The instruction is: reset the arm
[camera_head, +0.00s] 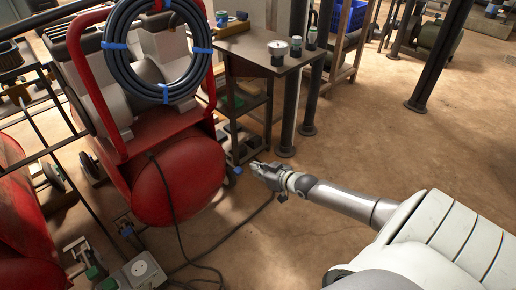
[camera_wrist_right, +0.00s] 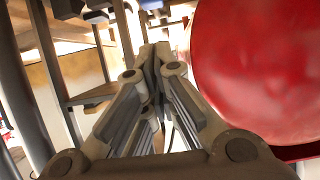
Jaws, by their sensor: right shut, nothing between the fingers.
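My right arm (camera_head: 345,200) comes in from the lower right of the head view and reaches out toward the left. My right gripper (camera_head: 256,166) is at its end, between the red tank and the small dark table. In the right wrist view the fingers of the right gripper (camera_wrist_right: 153,52) are closed together with nothing between them. My left gripper is not in view.
A red compressor tank (camera_head: 180,175) with a coiled blue hose (camera_head: 110,45) stands left of the gripper; the tank (camera_wrist_right: 255,70) fills the wrist view's right side. A dark table (camera_head: 262,50) with gauges stands behind. A cable lies on the floor. Open floor (camera_head: 400,140) lies to the right.

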